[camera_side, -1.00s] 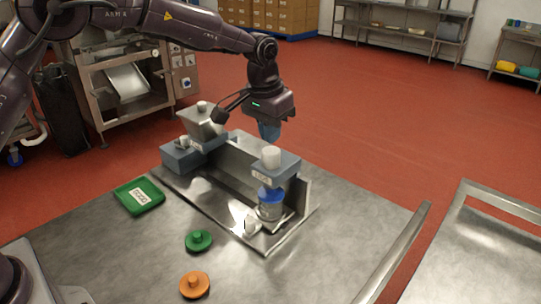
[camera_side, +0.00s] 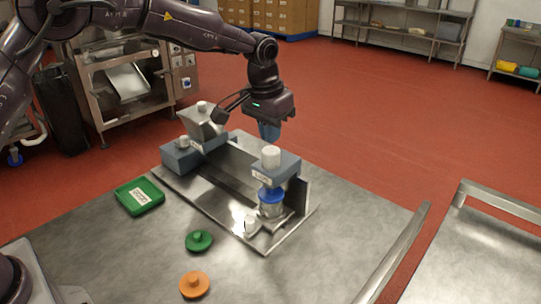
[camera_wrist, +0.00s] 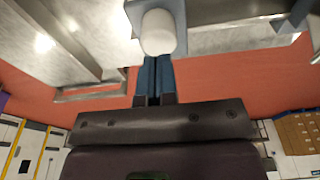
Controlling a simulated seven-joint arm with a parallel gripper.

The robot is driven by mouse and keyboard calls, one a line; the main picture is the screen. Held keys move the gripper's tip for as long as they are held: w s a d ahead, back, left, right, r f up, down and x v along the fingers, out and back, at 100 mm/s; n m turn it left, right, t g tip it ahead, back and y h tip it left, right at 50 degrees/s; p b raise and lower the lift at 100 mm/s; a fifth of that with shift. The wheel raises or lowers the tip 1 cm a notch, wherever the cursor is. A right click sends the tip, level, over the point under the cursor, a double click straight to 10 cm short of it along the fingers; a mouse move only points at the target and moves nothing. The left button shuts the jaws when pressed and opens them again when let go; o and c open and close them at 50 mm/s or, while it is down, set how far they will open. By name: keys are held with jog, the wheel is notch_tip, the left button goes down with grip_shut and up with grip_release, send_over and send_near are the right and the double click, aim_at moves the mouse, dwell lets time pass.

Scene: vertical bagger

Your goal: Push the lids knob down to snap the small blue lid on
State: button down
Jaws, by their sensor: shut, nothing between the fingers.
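The lids knob, a white rounded cylinder (camera_side: 271,157), stands on top of a labelled blue-grey block (camera_side: 285,171) at the near right end of the metal bagger. The small blue lid (camera_side: 271,195) is below this block, at the top of a greyish container (camera_side: 271,210). I cannot tell whether it is snapped on. My gripper (camera_side: 269,134) points down with blue fingers shut and empty, just behind and above the knob. In the wrist view the white knob (camera_wrist: 158,32) shows just beyond the shut fingertips (camera_wrist: 153,62); contact cannot be made out.
A grey hopper (camera_side: 201,122) and another blue-grey block (camera_side: 181,158) with a white knob stand at the bagger's far end. A small white piece (camera_side: 252,224) is at its near edge. Green (camera_side: 199,240) and orange (camera_side: 194,284) knobbed lids and a green tray (camera_side: 139,196) lie on the steel table.

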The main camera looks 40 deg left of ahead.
jog(key=shift+f, duration=1.4)
dwell(0.4)
jog(key=shift+r, duration=3.05)
